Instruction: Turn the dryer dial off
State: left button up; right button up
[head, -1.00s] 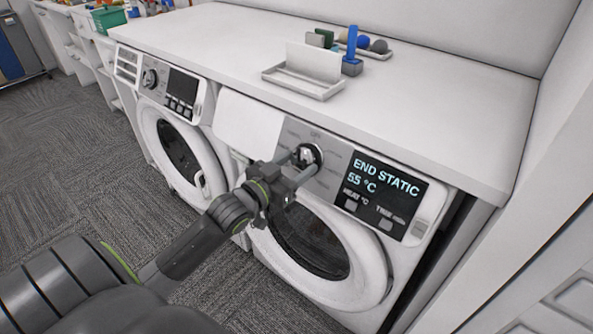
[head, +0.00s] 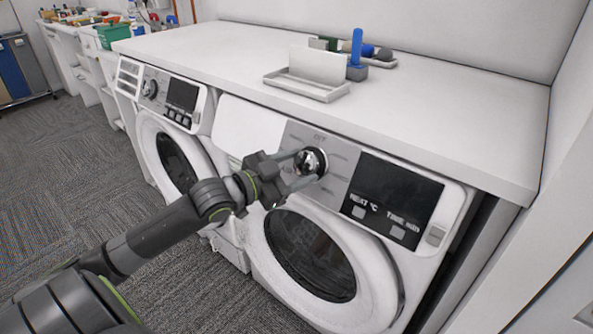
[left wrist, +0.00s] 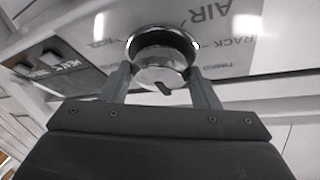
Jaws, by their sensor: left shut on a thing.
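The dryer (head: 385,256) is the right one of two white front-loading machines under the counter. Its round chrome dial (head: 312,161) sits on the grey panel, below the printed word OFF. The dryer's display (head: 396,187) is dark, with no readout lit. My left gripper (head: 306,168) is at the dial with its fingers on either side of it, shut on it. In the left wrist view the dial (left wrist: 160,64) sits between the two fingertips, with a dark mark on its face. The panel word AIR shows beside it. My right gripper is not in view.
The washer (head: 180,140) stands to the left with its own dial. The white counter (head: 440,110) overhangs both machines and carries a tray (head: 300,88) and small items. A white wall panel closes in on the right. Carpet is free at left.

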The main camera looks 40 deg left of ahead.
pick_arm(q)
jog(key=o, duration=1)
jog(key=shift+s, duration=0.1)
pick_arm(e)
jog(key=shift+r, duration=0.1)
pick_arm(q)
jog(key=shift+s+a+p, duration=0.15)
jog(key=shift+s+p, duration=0.1)
jog(key=shift+p, duration=0.05)
jog(key=p+v, duration=1.6)
jog(key=shift+s, duration=0.35)
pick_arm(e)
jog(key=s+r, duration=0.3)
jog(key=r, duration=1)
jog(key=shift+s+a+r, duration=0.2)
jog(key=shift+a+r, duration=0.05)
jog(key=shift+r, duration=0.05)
pick_arm(q)
jog(key=shift+a+f, duration=0.1)
